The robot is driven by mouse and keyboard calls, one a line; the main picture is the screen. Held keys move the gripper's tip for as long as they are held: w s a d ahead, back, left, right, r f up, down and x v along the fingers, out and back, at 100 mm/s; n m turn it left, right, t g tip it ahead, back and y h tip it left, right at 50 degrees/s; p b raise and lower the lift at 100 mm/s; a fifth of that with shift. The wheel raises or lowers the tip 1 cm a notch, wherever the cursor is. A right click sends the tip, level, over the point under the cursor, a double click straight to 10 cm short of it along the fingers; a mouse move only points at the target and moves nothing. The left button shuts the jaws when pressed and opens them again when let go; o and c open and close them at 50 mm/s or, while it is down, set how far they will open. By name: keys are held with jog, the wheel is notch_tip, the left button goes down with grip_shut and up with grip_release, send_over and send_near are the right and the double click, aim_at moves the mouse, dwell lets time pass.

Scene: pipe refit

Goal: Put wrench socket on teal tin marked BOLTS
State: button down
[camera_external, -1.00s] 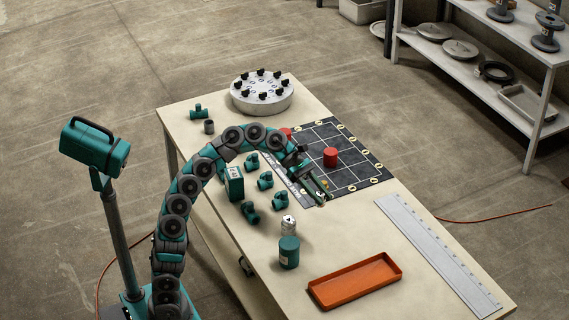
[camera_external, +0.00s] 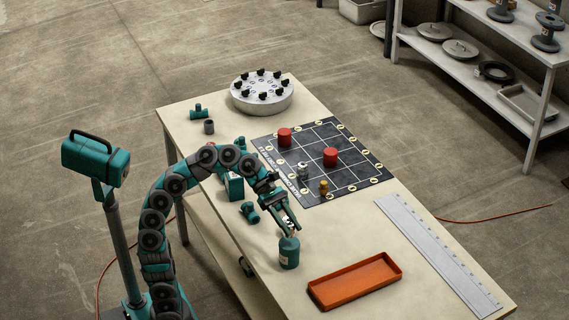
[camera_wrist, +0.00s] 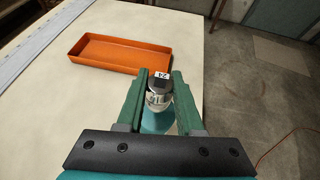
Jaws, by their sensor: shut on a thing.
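The wrench socket (camera_wrist: 159,90), a small silver cylinder labelled 24, is between the fingers of my gripper (camera_external: 289,228). My gripper is shut on it. In the wrist view my green fingers (camera_wrist: 160,85) stand on both sides of it. The teal tin (camera_external: 289,254) stands upright on the table just below my fingertips in the external view. Its marking is not readable there. A teal surface shows under the socket in the wrist view. I cannot tell whether the socket touches the tin.
An orange tray (camera_external: 354,299) lies to the right of the tin. A dark gridded mat (camera_external: 352,180) holds red cylinders (camera_external: 330,157), a silver piece (camera_external: 302,170) and a yellow piece (camera_external: 323,187). A teal fitting (camera_external: 250,212) and teal box (camera_external: 234,189) are near my arm. A long ruler (camera_external: 435,250) lies right.

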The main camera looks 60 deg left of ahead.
jog(key=shift+f, duration=1.55)
jog(key=c, duration=0.6)
grip_release()
jog(key=shift+f, duration=0.15)
jog(key=shift+o, duration=0.2)
jog(key=shift+b, duration=0.3)
jog(key=shift+a+r, duration=0.25)
jog(key=shift+r, duration=0.05)
jog(key=p+v, duration=0.2)
jog(key=v, duration=0.9)
jog(key=shift+a, duration=0.25)
jog(key=shift+s, duration=0.1)
